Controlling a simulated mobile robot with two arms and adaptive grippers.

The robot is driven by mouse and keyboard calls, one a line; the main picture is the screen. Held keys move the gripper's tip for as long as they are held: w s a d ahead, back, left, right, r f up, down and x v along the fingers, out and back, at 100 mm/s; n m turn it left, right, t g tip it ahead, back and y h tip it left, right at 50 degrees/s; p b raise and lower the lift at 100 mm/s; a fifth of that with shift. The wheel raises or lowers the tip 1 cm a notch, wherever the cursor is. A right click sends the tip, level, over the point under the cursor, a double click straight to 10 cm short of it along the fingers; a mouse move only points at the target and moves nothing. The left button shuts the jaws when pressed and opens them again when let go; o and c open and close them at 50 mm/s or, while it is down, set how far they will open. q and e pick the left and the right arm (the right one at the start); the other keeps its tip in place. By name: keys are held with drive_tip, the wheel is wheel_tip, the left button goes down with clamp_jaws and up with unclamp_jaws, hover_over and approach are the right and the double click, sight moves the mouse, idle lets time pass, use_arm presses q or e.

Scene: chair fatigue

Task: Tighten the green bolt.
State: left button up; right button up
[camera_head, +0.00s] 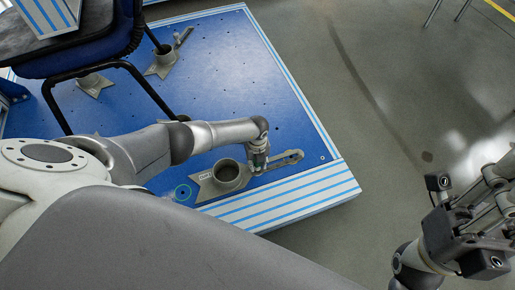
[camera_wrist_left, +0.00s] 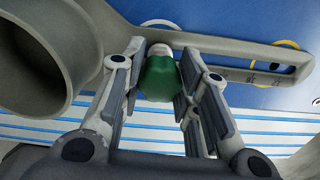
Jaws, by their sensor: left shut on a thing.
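The green bolt (camera_wrist_left: 160,78) shows in the left wrist view, between the two fingers of my left gripper (camera_wrist_left: 165,85). The fingers are shut on it, and a pale tip shows at its far end. In the head view my left gripper (camera_head: 260,162) points down at the grey metal bracket (camera_head: 207,187), between its round cup and its slotted arm. The gripper hides the bolt there. My right gripper (camera_head: 465,225) is at the lower right, away from the platform; whether it is open or shut is unclear.
The bracket lies on a blue platform (camera_head: 225,60) with striped edges. A blue chair with black legs (camera_head: 105,68) stands at the upper left, near other grey brackets (camera_head: 163,62). The floor (camera_head: 390,100) to the right is clear.

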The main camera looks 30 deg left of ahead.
use_arm(q)
drive_tip(key=m, duration=0.2)
drive_tip(key=shift+m+b, duration=0.35)
drive_tip(key=shift+m, duration=0.65)
drive_tip(key=shift+f+m+b, duration=0.1)
drive_tip(key=shift+m+b, duration=0.35)
drive_tip(key=shift+m, duration=1.55)
drive_tip(key=o, duration=1)
drive_tip(key=shift+o, duration=0.2)
drive_tip(key=shift+r, duration=0.2)
